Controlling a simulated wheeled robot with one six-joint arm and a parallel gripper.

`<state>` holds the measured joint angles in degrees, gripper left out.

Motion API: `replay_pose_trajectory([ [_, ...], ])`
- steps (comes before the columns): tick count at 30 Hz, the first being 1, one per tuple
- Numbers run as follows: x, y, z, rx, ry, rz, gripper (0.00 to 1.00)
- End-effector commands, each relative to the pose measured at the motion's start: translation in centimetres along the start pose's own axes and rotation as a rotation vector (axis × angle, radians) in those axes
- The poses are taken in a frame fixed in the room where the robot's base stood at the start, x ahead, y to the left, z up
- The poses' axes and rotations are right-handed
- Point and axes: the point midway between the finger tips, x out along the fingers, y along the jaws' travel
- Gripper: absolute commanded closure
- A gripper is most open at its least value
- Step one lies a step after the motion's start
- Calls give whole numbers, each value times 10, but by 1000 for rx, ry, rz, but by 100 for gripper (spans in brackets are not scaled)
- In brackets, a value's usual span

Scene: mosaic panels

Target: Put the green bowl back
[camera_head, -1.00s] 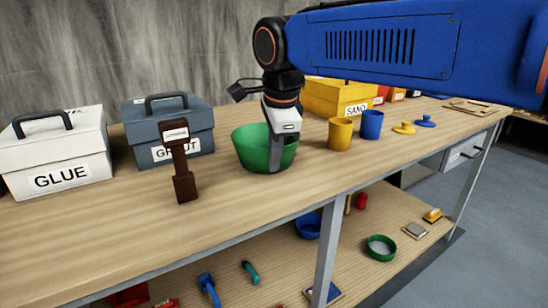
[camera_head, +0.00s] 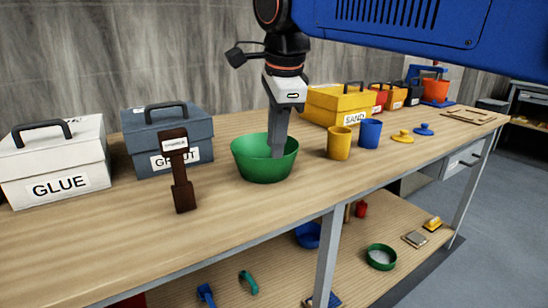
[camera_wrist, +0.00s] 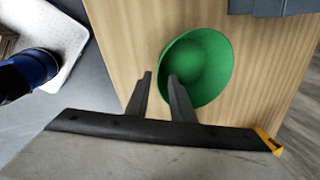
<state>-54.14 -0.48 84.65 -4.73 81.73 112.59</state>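The green bowl (camera_head: 264,172) stands upright on the wooden bench top, right of the grey GROUT box. It looks empty in the wrist view (camera_wrist: 205,60). My gripper (camera_head: 277,154) points down at the bowl, with its tips over or just inside the opening in the head view. In the wrist view my gripper (camera_wrist: 160,76) has its two fingers apart, one outside the bowl's rim and one overlapping the bowl. Nothing is held between them. Whether a finger touches the rim cannot be told.
A brown brush-like tool (camera_head: 181,185), the GROUT box (camera_head: 165,140) and the white GLUE box (camera_head: 57,175) stand left. A yellow cup (camera_head: 339,143), blue cup (camera_head: 370,134) and yellow SAND box (camera_head: 335,103) stand right. A lower shelf holds a green dish (camera_head: 381,257) and tools.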

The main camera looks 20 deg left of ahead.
Motion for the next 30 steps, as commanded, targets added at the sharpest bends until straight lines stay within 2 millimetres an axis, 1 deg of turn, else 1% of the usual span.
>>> replay_pose_trajectory([
  [1,-9,-1,0,0,-1,-3,79],
  [3,-20,0,0,0,-1,-2,79],
  [6,-32,0,0,0,0,-1,79],
  [9,-38,0,0,0,0,-1,79],
  [13,-43,0,0,0,0,0,79],
  [20,-43,0,-2,-2,1,0,79],
  [23,-41,5,-17,-20,3,-4,79],
  [25,-39,12,-38,-52,8,-8,79],
  [26,-37,16,-49,-71,10,-10,79],
  [27,-34,23,-66,-99,14,-15,79],
  [29,-29,36,-93,-147,22,-21,79],
  [30,-25,46,-111,-182,27,-24,79],
])
